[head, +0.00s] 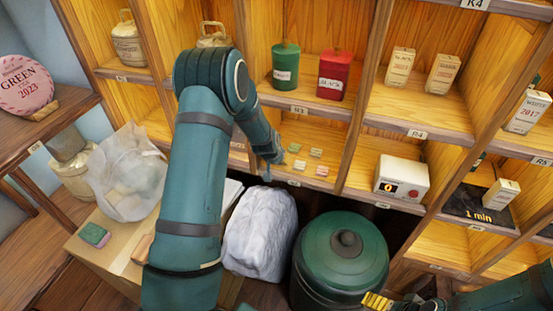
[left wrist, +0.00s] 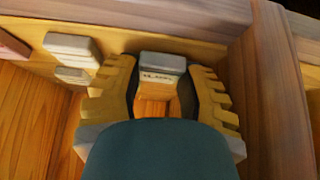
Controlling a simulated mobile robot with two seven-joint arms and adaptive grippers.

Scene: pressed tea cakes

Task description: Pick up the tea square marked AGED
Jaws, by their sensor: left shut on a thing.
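My left gripper (head: 268,165) reaches into the lower middle shelf compartment. In the left wrist view its yellow toothed fingers (left wrist: 163,92) are shut on a small tea square (left wrist: 162,65) with a grey-white top and a label on its side, too blurred to read surely. Two more pale tea squares (left wrist: 72,47) (left wrist: 72,75) lie to the left of the fingers. In the head view several small tea squares (head: 316,152) lie in that compartment, their marks too small to read. My right gripper (head: 378,300) shows only partly at the bottom right edge.
Wooden dividers flank the compartment, with a close post (left wrist: 275,90) right of the left gripper. A white box with a red button (head: 401,179) stands in the compartment to the right. A green lidded bin (head: 340,260) and a white bag (head: 260,235) stand below.

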